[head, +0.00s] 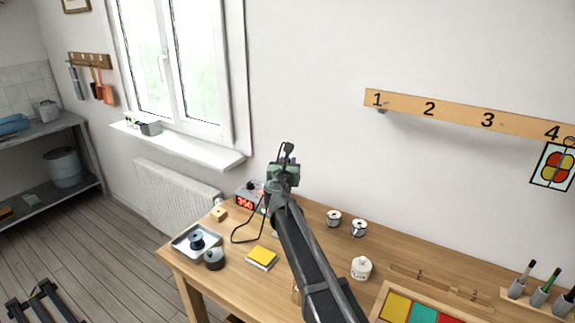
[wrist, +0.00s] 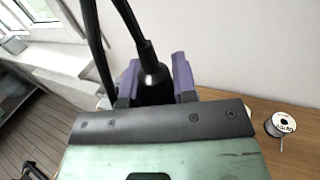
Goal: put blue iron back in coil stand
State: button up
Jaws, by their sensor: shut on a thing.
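My gripper (head: 286,165) is raised above the back of the workbench, beside the station with a red "350" display (head: 245,202). In the wrist view my gripper (wrist: 157,88) has its purple fingers shut on the dark handle of the iron (wrist: 152,76). A black cable leaves the handle's end upward. In the head view the iron's dark end (head: 288,148) shows above my gripper. I see no blue on it; its tip is hidden. I cannot make out the coil stand; my arm covers part of the bench.
A black cable (head: 238,238) loops over the bench left of my arm.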

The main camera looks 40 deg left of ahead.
jog(key=shift+f+b, duration=3.9)
jog(key=shift+f, duration=0.05)
dwell(0.5)
jog(key=o, duration=1.5)
jog(key=shift+r, duration=0.1)
notch_tip(320, 180, up, 7)
jog(key=p, duration=0.7)
